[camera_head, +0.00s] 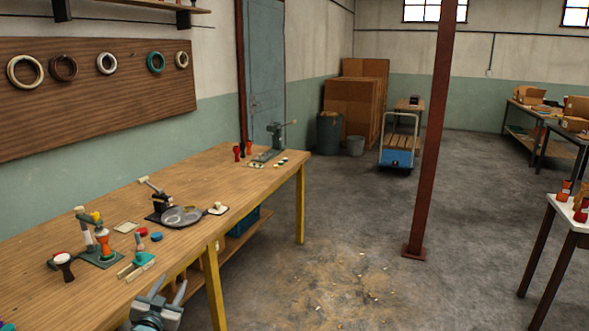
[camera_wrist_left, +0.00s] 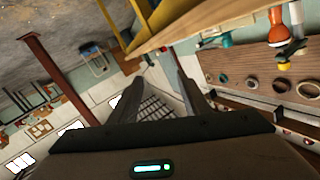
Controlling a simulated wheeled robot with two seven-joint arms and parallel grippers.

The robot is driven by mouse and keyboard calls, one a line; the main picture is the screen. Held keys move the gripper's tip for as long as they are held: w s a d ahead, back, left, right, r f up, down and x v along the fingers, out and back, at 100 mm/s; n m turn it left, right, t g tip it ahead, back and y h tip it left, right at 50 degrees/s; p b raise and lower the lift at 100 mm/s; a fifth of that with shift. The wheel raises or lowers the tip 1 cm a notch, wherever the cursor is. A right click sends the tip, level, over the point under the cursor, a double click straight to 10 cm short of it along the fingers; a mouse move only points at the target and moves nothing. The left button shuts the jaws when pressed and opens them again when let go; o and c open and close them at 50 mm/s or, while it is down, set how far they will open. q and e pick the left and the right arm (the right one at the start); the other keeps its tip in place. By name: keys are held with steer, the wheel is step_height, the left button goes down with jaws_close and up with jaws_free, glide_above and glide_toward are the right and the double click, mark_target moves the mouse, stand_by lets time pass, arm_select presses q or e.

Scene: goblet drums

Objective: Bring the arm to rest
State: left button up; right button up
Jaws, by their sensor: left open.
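My left gripper (camera_head: 165,293) is at the bottom of the head view, in front of the workbench's near edge. Its two fingers are apart and nothing is between them. In the left wrist view its fingers (camera_wrist_left: 158,90) also stand apart and empty, with the camera tilted so the room looks turned over. The wooden workbench (camera_head: 105,205) has yellow legs and lies to the left. An orange and white goblet drum (camera_head: 103,242) stands on it in a green fixture. My right gripper is in neither view.
A round grey tray (camera_head: 182,216), small coloured parts and a lever press (camera_head: 268,154) are on the bench. A rust-red post (camera_head: 432,140) stands on the floor. A white-topped table (camera_head: 566,209) with red drums is at right. The floor (camera_head: 345,240) between is mostly open.

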arm_select(q)
steer(key=s+d+f+g, duration=0.2)
steer(key=s+d+f, duration=0.1)
steer(key=s+f, duration=0.55)
steer(key=s+d+f+g+h, duration=0.1)
steer(key=s+d+f+g, duration=0.15)
steer(key=s+f, duration=0.65)
steer(key=s+d+f+g, duration=0.1)
steer(key=s+d+f, duration=0.3)
steer(key=f, duration=1)
steer(key=s+d+f+g, duration=0.1)
steer(key=s+d+f, duration=0.2)
steer(key=s, duration=0.7)
steer(key=s+d+f+g, duration=0.2)
steer(key=s+d+f, duration=0.1)
steer(key=s+f, duration=0.5)
steer(key=s+d+f+g+h, duration=0.1)
steer(key=s+f, duration=0.5)
steer(key=s, duration=0.8)
steer(key=d+g, duration=0.1)
steer(key=d, duration=0.1)
steer(key=shift+s+d+n, duration=0.25)
steer(key=shift+d+n, duration=0.05)
steer(key=shift+n, duration=0.1)
steer(key=shift+a, duration=0.1)
steer(key=shift+r, duration=0.1)
steer(key=shift+c, duration=0.4)
